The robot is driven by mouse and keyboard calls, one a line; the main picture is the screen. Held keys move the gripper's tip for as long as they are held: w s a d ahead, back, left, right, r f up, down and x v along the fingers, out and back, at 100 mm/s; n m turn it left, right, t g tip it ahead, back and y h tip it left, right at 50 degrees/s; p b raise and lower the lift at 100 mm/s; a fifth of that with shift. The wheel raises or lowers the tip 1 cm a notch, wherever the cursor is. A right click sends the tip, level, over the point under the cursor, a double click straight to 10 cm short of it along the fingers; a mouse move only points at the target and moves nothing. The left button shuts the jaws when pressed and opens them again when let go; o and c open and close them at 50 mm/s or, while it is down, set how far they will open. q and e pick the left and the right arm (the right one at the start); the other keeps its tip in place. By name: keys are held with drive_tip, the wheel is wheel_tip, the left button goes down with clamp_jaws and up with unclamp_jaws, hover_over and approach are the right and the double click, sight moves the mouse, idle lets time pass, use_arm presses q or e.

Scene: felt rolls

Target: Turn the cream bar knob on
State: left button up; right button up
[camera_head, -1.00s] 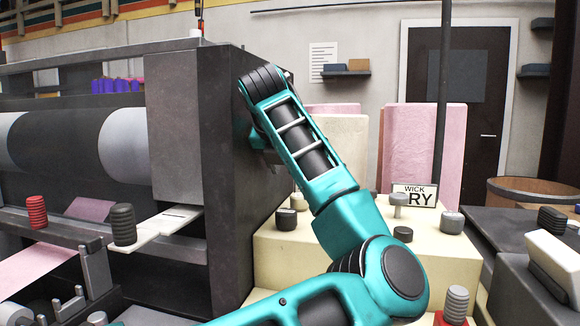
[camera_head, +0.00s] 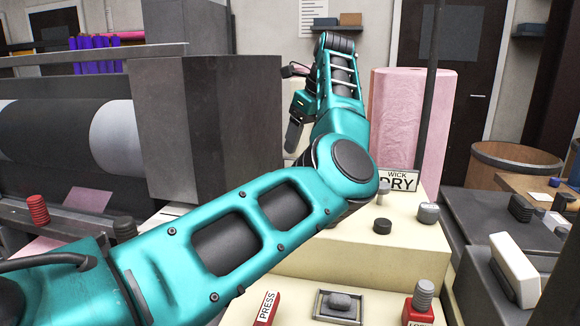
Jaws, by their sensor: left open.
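The cream bar knob (camera_head: 513,262) is a long cream block on a dark grey console at the lower right. It lies slanted, with its near end toward the bottom of the picture. My left gripper (camera_head: 294,132) is at the far end of my teal arm, left of and beyond the knob, well apart from it. It is open, with a dark finger pointing down; nothing shows between its fingers, though the arm partly hides it. My right gripper is not in view.
A cream stepped block with small grey and black knobs (camera_head: 382,226) and a WICK DRY sign (camera_head: 397,180) stands in the middle. A dark pole and a pink felt roll (camera_head: 408,115) rise behind. A wooden tub (camera_head: 505,168) is at the right. A grey roller machine (camera_head: 225,130) fills the left.

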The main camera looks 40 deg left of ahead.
use_arm(q)
drive_tip(key=shift+n, duration=0.3)
drive_tip(key=b+x, duration=0.1)
drive_tip(key=x, duration=1.1)
drive_tip(key=shift+s+a+f, duration=0.1)
drive_tip(key=shift+a+f, duration=0.05)
drive_tip(key=shift+f, duration=0.2)
drive_tip(key=shift+c, duration=0.2)
drive_tip(key=c, duration=1)
drive_tip(key=shift+m+t, duration=0.3)
drive_tip(key=shift+m, duration=1.2)
drive_tip(key=o, duration=1)
drive_tip(key=shift+o, duration=0.2)
drive_tip(key=shift+r, duration=0.1)
